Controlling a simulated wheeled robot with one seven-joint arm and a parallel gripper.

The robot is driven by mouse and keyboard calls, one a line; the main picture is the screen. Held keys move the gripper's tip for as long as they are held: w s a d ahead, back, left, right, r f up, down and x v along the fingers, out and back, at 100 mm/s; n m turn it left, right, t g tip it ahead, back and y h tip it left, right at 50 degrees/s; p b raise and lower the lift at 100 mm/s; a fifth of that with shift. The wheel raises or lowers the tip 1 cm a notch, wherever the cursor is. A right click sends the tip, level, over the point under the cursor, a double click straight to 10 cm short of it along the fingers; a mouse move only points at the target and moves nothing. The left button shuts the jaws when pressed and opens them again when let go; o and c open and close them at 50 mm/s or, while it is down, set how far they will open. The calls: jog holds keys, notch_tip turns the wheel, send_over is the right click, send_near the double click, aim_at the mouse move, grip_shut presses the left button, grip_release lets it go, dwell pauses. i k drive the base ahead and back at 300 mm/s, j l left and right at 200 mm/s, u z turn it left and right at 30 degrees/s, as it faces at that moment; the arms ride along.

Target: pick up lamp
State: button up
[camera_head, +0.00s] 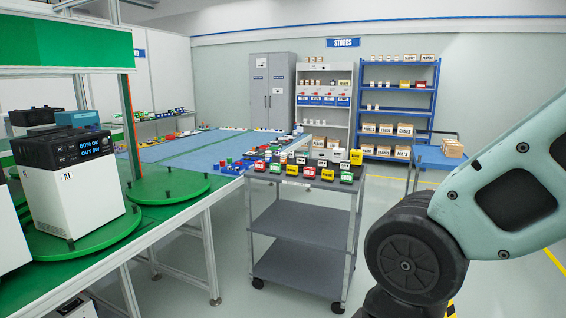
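I cannot pick out a lamp in the head view; several small red, yellow, green, white and black blocks (309,173) stand on the top of a grey cart (300,228), too small to tell apart clearly. More small items lie on the blue-topped table behind it. My gripper is out of view; only a pale arm link and a dark joint of mine show at the right.
A green table at the left bears round green turntables (168,187) and a white box marked A1 (75,200) with a lit display. Grey lockers (272,92), a white shelf unit and a blue rack (398,112) with boxes stand at the back wall. Floor between the green table and cart is clear.

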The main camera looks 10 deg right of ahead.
aim_at(283, 154)
jog(key=i+j, duration=0.1)
jog(key=i, duration=0.4)
jog(key=i+j, duration=0.15)
jog(key=i, duration=0.3)
jog(key=i+j+z, duration=0.1)
jog(key=i, duration=0.4)
jog(key=i+j, duration=0.2)
jog(key=i, duration=0.25)
jog(key=i+j+z, duration=0.1)
jog(key=i, duration=0.4)
jog(key=i+j, duration=0.25)
jog(key=i, duration=0.2)
jog(key=i+j, duration=0.2)
jog(key=i, duration=0.25)
jog(key=i+j+z, duration=0.1)
jog(key=i, duration=0.35)
jog(key=i+j, duration=0.05)
jog(key=j, duration=0.05)
